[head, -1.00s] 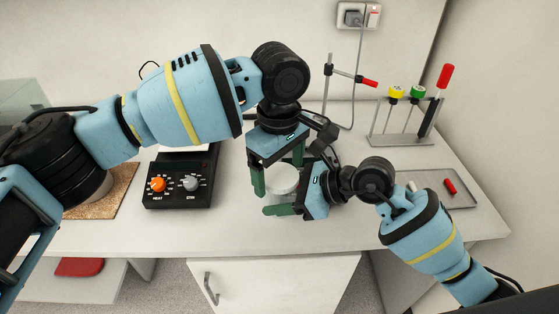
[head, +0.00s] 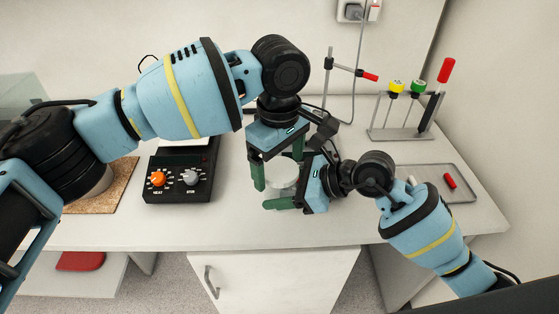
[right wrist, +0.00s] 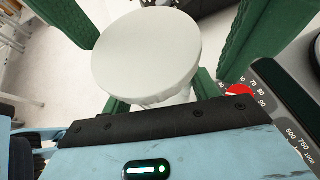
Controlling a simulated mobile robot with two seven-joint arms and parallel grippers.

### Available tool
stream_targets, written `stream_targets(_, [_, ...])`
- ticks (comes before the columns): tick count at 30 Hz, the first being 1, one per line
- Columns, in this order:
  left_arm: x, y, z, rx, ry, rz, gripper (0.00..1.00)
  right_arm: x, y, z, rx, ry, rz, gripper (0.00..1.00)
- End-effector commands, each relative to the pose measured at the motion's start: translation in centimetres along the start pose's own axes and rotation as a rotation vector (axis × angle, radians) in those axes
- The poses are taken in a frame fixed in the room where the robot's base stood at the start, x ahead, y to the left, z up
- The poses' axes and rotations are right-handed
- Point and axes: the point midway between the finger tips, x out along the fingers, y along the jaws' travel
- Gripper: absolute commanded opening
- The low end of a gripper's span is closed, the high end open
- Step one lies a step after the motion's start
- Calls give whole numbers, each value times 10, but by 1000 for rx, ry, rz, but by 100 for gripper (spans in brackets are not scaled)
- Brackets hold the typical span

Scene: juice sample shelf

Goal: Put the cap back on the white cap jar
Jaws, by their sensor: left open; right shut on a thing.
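The white cap (right wrist: 146,58) shows in the right wrist view as a flat round disc, level over the jar. A little of the pale jar (right wrist: 178,98) shows below it; I cannot tell whether the cap is fully seated. In the head view the white cap jar (head: 283,178) is partly hidden by green fingers. My left gripper (head: 277,172) is open and reaches down from above, its fingers on either side of the cap. My right gripper (head: 284,196) comes from the right, low at the jar, and is shut on the jar.
A black hotplate (head: 178,196) with an orange knob stands left of the jar, beside a cork mat (head: 118,195). A metal tray (head: 462,178) with a red item lies at right. A rack (head: 398,134) with yellow and green tops stands behind it. The front counter is clear.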

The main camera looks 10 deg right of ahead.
Motion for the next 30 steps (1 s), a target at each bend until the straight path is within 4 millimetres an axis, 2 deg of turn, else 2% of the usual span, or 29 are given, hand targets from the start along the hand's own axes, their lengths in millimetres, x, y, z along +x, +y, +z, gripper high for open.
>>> stream_targets(7, [-6, 0, 0, 0, 0, 1, 87, 0, 0, 0, 0, -1, 0, 0])
stream_targets(18, [-44, 0, 1, 1, 0, 1, 87, 0, 0, 0, -1, -1, 0, 0])
stream_targets(27, [-46, 0, 0, 0, 0, 0, 87, 0, 0, 0, 0, -1, 0, 0])
stream_targets(30, [-54, 0, 0, 0, 2, 2, 87, 0, 0, 0, 0, -1, 0, 0])
